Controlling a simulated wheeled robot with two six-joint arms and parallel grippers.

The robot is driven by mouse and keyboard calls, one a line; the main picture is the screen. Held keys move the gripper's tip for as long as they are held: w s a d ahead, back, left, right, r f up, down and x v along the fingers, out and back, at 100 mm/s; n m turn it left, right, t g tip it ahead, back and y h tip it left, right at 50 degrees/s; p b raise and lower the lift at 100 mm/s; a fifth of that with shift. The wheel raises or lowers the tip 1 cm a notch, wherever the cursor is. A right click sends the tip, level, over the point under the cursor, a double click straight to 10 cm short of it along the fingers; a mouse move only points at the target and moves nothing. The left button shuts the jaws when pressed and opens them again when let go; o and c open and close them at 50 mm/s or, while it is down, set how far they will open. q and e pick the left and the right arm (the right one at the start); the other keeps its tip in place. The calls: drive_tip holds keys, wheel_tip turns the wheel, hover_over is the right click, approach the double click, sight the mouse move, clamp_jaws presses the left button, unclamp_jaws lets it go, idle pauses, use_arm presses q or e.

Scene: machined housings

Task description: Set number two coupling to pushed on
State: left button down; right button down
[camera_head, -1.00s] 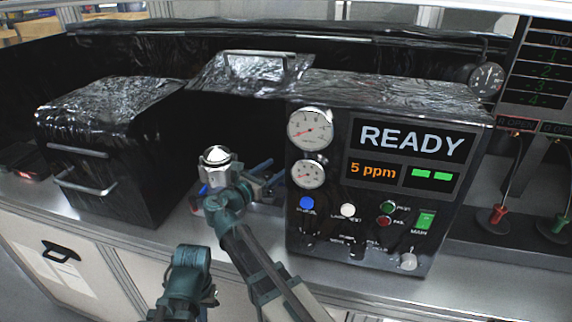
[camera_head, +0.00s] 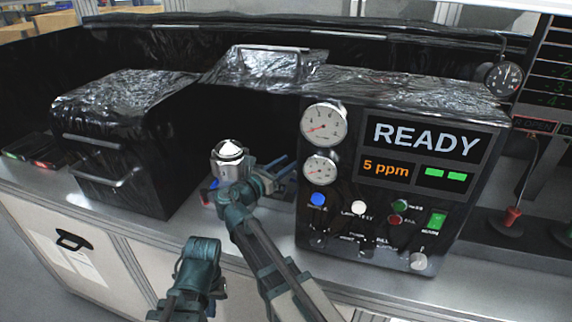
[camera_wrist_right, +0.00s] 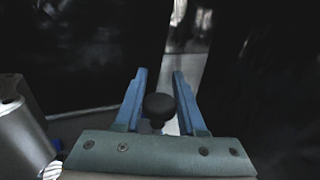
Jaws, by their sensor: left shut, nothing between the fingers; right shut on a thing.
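My right gripper (camera_head: 283,168) reaches into the dark recess left of the READY panel. In the right wrist view, its blue fingers (camera_wrist_right: 160,100) are shut on a small dark round knob-like part (camera_wrist_right: 160,106). Whether this is the number two coupling cannot be told; no number is readable. A silver cylinder with a domed top (camera_head: 228,156) stands just left of this gripper, and a silver cylinder shows at the left in the wrist view (camera_wrist_right: 18,135). My left gripper (camera_head: 215,293) is low in front of the bench, shut and empty.
The READY panel (camera_head: 425,140), showing 5 ppm, has two gauges (camera_head: 323,124), buttons and a green switch (camera_head: 437,222). A black box with handles (camera_head: 125,145) stands at the left. Red and green probes (camera_head: 508,217) stand at the right. Bare bench top lies before the black box.

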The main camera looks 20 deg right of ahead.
idle(0.9)
drive_tip(key=w+a, duration=0.2)
drive_tip(key=a, duration=0.1)
drive_tip(key=shift+w+a, duration=0.15)
drive_tip(key=shift+a, duration=0.1)
drive_tip(key=c, duration=0.5)
unclamp_jaws()
